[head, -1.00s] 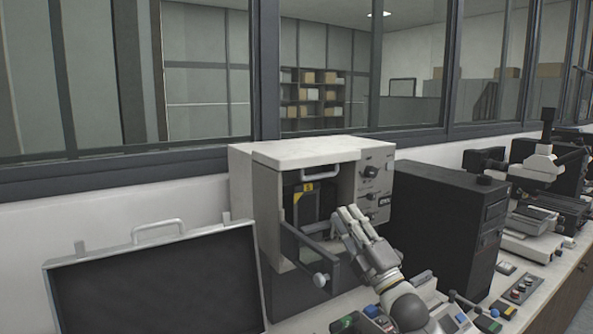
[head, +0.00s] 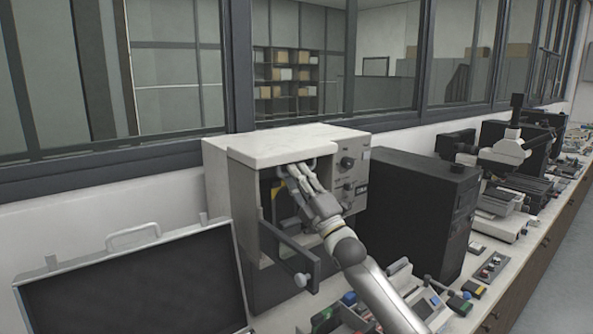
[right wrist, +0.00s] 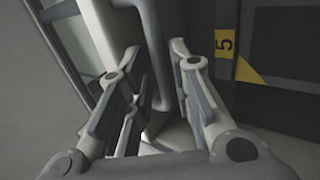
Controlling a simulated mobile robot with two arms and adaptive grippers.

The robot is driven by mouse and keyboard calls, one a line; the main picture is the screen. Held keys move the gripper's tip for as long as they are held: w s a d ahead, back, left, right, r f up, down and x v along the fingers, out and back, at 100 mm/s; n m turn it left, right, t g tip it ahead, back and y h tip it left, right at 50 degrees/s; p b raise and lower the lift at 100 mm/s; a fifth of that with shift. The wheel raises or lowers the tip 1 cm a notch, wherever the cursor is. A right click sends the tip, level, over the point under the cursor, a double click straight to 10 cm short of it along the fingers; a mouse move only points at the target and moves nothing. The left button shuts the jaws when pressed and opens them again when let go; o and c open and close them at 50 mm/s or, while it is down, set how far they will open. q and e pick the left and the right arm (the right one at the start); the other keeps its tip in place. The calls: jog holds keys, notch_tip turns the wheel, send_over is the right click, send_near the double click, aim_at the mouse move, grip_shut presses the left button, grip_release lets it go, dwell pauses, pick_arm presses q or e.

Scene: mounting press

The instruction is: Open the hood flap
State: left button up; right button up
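The mounting press (head: 285,145) is a pale box with an open front and a control panel on its right. My right gripper (head: 296,172) is at the upper part of the opening, at the handle. In the right wrist view its two fingers (right wrist: 155,85) stand apart on either side of the handle bar, with gaps visible. My left gripper is out of view.
A dark grey bar with a round knob (head: 301,280) juts out across the lower front of the opening. A black panel with a carrying handle (head: 132,233) stands at the lower left. A black cabinet (head: 415,210) stands close on the right, with instruments beyond.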

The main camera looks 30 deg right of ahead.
jog(key=shift+w+r, duration=0.1)
jog(key=shift+w, duration=0.25)
jog(key=shift+c, duration=0.3)
grip_shut()
jog(key=shift+s+r, duration=0.15)
jog(key=shift+r, duration=0.15)
